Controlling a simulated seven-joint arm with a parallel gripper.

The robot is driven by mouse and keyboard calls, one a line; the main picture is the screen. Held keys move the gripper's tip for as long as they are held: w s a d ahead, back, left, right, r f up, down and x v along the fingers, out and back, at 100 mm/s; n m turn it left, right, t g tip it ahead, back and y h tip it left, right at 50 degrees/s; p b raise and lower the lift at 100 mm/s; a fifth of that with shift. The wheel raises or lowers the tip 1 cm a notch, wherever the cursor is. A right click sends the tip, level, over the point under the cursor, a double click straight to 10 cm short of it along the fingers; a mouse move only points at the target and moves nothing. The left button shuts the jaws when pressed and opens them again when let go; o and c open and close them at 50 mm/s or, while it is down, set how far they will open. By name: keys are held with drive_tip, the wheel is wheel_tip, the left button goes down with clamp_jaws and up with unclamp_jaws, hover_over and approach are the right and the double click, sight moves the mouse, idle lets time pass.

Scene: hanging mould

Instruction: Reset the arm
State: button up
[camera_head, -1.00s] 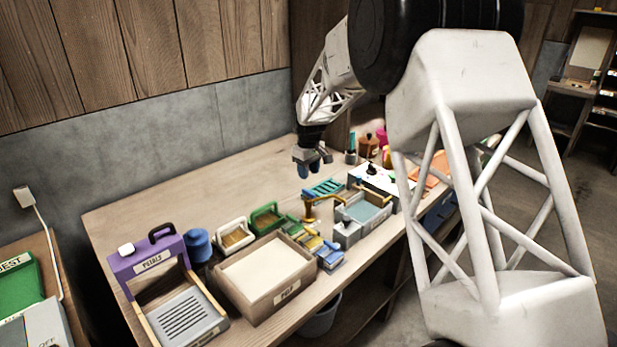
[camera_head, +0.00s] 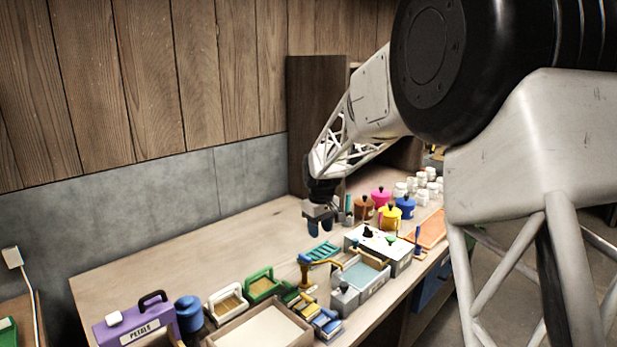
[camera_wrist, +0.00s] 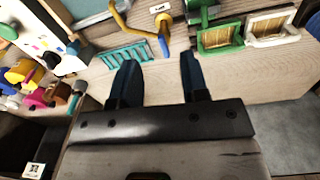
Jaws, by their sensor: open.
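My gripper (camera_head: 320,226) hangs above the wooden bench, fingers pointing down, behind the teal rack (camera_head: 322,252). In the wrist view its two dark blue fingers (camera_wrist: 158,78) are apart with nothing between them, so it is open and empty. The teal rack also shows in the wrist view (camera_wrist: 126,54), beyond the fingers and a little left. My white lattice arm crosses the right side of the head view and covers part of the bench's right end.
A sink with a brass tap (camera_head: 306,268), green (camera_head: 262,284) and white (camera_head: 226,302) framed moulds, a wooden tray (camera_head: 262,332) and a purple PETALS box (camera_head: 134,324) line the bench. Coloured pots (camera_head: 381,197) and white jars stand right. The bench's back left (camera_head: 190,255) is bare.

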drive_tip(key=s+d+r+m, duration=0.1)
drive_tip(key=s+d+r, duration=0.25)
drive_tip(key=s, duration=0.55)
drive_tip(key=s+d+r+m+t, duration=0.1)
drive_tip(key=s+d+r+m, duration=0.2)
drive_tip(key=s, duration=0.5)
drive_tip(key=s+d+r, duration=0.4)
drive_tip(key=s, duration=0.5)
drive_tip(key=s+d+f+m, duration=0.2)
drive_tip(key=s, duration=0.9)
drive_tip(key=s+d+f+m+t, duration=0.1)
drive_tip(key=s+d+f, duration=0.1)
drive_tip(key=s, duration=1)
drive_tip(key=shift+d+f+m, duration=0.15)
drive_tip(key=shift+d+m, duration=0.2)
drive_tip(key=shift+m, duration=0.05)
